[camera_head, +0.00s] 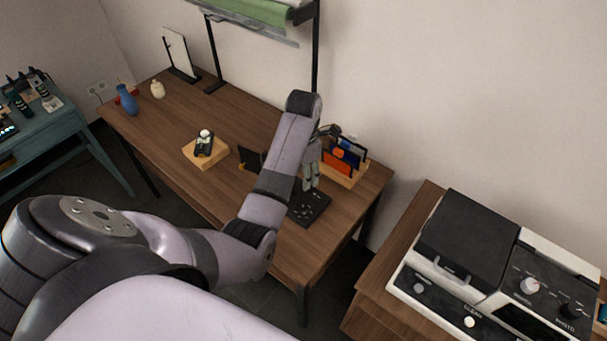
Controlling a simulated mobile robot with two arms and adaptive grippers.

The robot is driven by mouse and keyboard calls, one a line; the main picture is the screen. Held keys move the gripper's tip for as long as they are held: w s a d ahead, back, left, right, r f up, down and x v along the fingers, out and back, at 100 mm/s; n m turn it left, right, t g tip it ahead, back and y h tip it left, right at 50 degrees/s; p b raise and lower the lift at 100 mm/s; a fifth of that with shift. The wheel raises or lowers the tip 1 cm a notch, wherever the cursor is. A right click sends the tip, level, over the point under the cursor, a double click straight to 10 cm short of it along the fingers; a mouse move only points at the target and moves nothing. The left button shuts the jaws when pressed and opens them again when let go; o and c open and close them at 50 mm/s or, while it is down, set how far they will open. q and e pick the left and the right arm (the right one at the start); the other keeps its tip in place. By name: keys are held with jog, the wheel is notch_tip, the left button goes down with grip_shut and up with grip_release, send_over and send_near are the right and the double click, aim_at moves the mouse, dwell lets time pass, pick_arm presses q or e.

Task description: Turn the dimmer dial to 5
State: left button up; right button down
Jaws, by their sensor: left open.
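No dial is clearly readable as the dimmer, and no number 5 can be made out. A flat black panel (315,209) with small pale marks lies near the right end of the brown table (235,120); my left arm hides part of it. My left gripper (310,187) is open and points down over this panel. Whether its fingers touch the panel cannot be told. A small dark device with a white round top (205,138) sits on a wooden block (211,157), well left of the gripper. My right gripper is not in view.
A wooden holder (345,178) with orange and blue upright items stands close right of the gripper. A blue vase (127,101) and a cream jar (157,90) stand at the far left. A black-and-white machine with knobs (462,245) sits on another table at right.

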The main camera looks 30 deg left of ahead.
aim_at(303, 208)
pick_arm(q)
notch_tip(303, 208, down, 16)
jog(key=shift+f, duration=0.1)
dwell(0.5)
grip_shut()
dwell(0.4)
